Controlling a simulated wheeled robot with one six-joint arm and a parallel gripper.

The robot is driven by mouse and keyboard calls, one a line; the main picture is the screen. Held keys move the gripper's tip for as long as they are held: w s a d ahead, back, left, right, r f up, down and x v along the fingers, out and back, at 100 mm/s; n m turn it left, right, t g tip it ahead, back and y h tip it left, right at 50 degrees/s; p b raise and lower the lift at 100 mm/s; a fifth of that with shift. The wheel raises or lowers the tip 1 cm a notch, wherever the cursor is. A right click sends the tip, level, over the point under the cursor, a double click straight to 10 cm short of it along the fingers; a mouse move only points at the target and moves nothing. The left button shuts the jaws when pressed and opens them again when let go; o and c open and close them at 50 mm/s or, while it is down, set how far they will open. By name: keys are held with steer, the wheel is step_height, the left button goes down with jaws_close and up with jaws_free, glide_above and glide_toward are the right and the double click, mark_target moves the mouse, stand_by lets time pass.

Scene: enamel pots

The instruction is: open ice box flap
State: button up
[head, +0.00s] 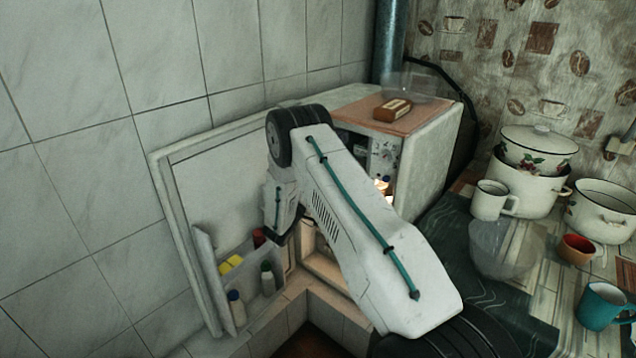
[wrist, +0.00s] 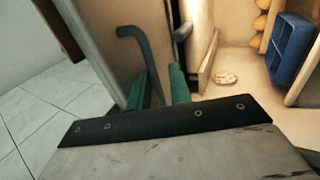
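The small white fridge (head: 430,155) stands with its door (head: 215,190) open to the left. In the head view my arm crosses in front of the fridge opening and hides my gripper and most of the interior. In the wrist view my gripper (wrist: 160,48) has two green-based fingers with dark, bent tips, set apart with a gap between them. A pale upright panel (wrist: 100,28) lies behind the left finger and shows between the fingers. The right tip is near its edge. I cannot tell whether this is the ice box flap or whether the fingers touch it.
The wrist view shows a blue tray (wrist: 290,47), eggs (wrist: 262,22) and a flat round item (wrist: 227,79) inside the fridge. Pots (head: 530,190) and mugs (head: 603,305) crowd the table at right. A tiled wall stands behind the door.

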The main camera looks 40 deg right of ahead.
steer(key=v, duration=0.7)
steer(key=shift+a+f, duration=0.25)
steer(key=shift+a, duration=0.1)
